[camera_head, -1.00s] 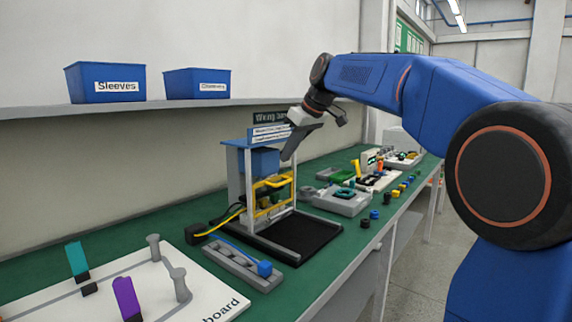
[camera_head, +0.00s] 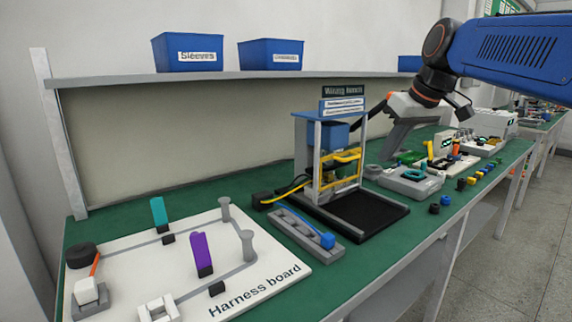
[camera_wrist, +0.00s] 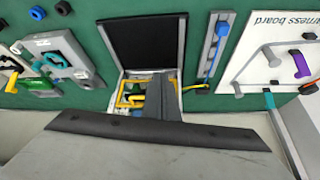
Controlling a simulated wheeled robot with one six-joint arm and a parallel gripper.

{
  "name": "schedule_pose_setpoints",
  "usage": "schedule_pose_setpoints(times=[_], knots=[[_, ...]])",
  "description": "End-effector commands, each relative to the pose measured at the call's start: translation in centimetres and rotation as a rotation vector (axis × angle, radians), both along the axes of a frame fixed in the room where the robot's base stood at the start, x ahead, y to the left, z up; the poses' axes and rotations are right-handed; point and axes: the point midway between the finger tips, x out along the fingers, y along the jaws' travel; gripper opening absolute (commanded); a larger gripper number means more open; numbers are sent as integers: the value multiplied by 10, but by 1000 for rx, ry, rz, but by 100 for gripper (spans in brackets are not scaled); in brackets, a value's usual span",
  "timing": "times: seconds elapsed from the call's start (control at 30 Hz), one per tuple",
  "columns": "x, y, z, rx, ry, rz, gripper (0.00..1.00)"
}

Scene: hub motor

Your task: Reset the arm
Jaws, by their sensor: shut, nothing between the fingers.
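My gripper (camera_head: 393,148) is in the head view, to the right of the wiring stand and above the green bench. It is shut and empty, with its grey fingers pointing down and to the left. My blue arm reaches in from the upper right. The wrist view looks down on the bench, with the stand's black mat (camera_wrist: 148,42) in the upper middle. A dark grey shape and a black bar cover the lower part of that view.
The wiring stand (camera_head: 299,150) holds a blue bin and yellow cables. A harness board (camera_head: 245,268) with upright pegs lies at front left. Small connectors and devices (camera_head: 408,180) crowd the bench's right side. A shelf (camera_head: 120,78) with blue bins runs behind.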

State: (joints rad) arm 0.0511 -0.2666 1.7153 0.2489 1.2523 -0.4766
Motion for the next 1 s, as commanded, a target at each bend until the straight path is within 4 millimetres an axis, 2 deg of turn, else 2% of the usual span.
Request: schedule_pose_setpoints(times=[0.03,0.1,0.37,0.6,0.7,0.8,0.9,1.0], knots=[[-19,-1,-14,-1,9,-25,0],[-42,-3,-35,-6,20,-64,0],[-128,-13,-121,-20,54,-203,0],[-204,-25,-210,-34,74,-319,0],[-229,-29,-243,-40,79,-355,0],[-246,-31,-267,-42,82,-382,0],[-256,-33,-281,-46,81,-396,0],[-260,-34,-287,-46,82,-403,0]])
